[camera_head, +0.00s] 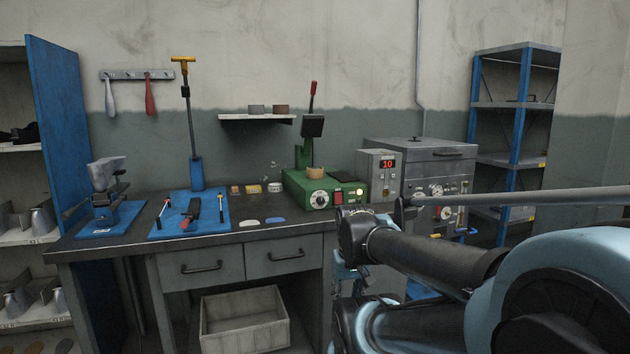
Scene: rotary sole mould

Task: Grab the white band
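Several small band-like pieces lie in a row at the back of the workbench (120,243). The rightmost one (274,187) looks pale, whitish on its side, and is the likeliest white band; it is too small to tell surely. A flat white piece (249,222) and a flat blue piece (275,220) lie nearer the front edge. My arm reaches in from the right, in front of the bench's right end and well apart from these pieces. I cannot make out my gripper's fingers.
A green machine (325,190) with a tan ring stands right of the pieces. A blue mat (165,232) with tools and a blue stand (196,174) are to the left. A wall shelf (256,117) holds two bands. A grey oven (425,165) stands at right.

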